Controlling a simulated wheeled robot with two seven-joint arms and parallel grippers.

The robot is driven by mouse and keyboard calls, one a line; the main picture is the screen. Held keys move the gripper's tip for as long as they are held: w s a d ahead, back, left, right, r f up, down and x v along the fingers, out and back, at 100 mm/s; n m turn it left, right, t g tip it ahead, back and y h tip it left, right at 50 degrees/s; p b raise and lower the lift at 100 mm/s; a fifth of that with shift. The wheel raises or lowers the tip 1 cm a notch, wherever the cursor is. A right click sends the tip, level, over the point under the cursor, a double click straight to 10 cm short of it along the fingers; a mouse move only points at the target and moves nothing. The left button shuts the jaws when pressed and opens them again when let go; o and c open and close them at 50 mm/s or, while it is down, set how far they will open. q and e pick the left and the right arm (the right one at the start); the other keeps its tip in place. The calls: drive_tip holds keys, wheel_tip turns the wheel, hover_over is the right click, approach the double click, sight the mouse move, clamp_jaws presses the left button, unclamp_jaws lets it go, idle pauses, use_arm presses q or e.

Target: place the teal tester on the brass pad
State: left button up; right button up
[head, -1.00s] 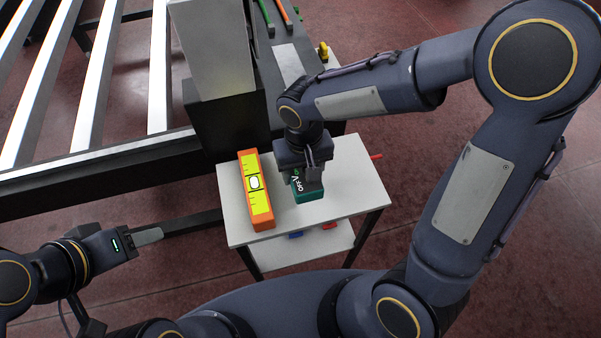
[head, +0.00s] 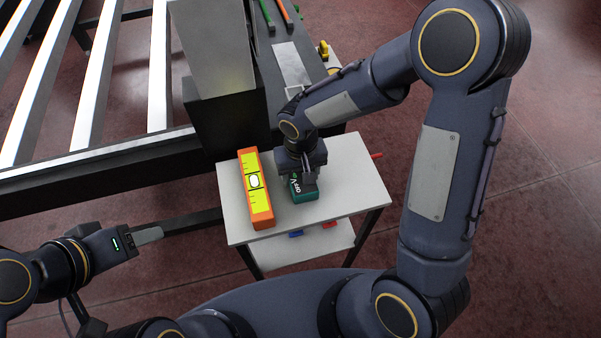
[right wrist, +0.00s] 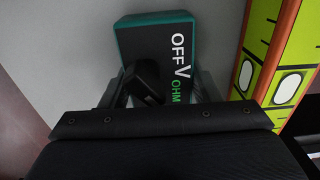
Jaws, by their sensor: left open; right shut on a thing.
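The teal tester (head: 304,196), a dark-faced block with teal sides and white lettering, is on the small white table, left of its right end. My right gripper (head: 303,181) is over it, pointing down and shut on it. My left gripper (head: 150,236) is open and empty at the lower left, away from the table. I cannot make out a brass pad.
An orange and yellow spirit level (head: 255,188) lies just left of the tester; it also shows in the right wrist view (right wrist: 276,62). The white table (head: 350,185) has bare room at right. Behind are a dark bench with a grey plate (head: 291,66), a grey box (head: 212,45) and a slatted frame (head: 90,160).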

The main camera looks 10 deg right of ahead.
drive_tip(key=o, duration=1.1)
wheel_tip(320, 180, up, 12)
drive_tip(key=p, duration=0.1)
drive_tip(key=shift+r, duration=0.25)
drive_tip(key=s+d+r+m+t+y, duration=0.1)
drive_tip(key=s+d+r+t, duration=0.1)
drive_tip(key=s+d, duration=0.3)
drive_tip(key=s+d+r+m+t+y, duration=0.1)
drive_tip(key=s+d, duration=0.4)
drive_tip(key=s, duration=0.5)
wheel_tip(320, 180, up, 3)
drive_tip(key=shift+s+d+f+t+y, duration=0.15)
drive_tip(key=shift+s+t+y, duration=0.15)
drive_tip(key=shift+t+y, duration=0.65)
drive_tip(key=shift+o, duration=0.4)
drive_tip(key=shift+s+f+t, duration=0.1)
drive_tip(key=shift+s+t, duration=0.2)
drive_tip(key=shift+t, duration=0.05)
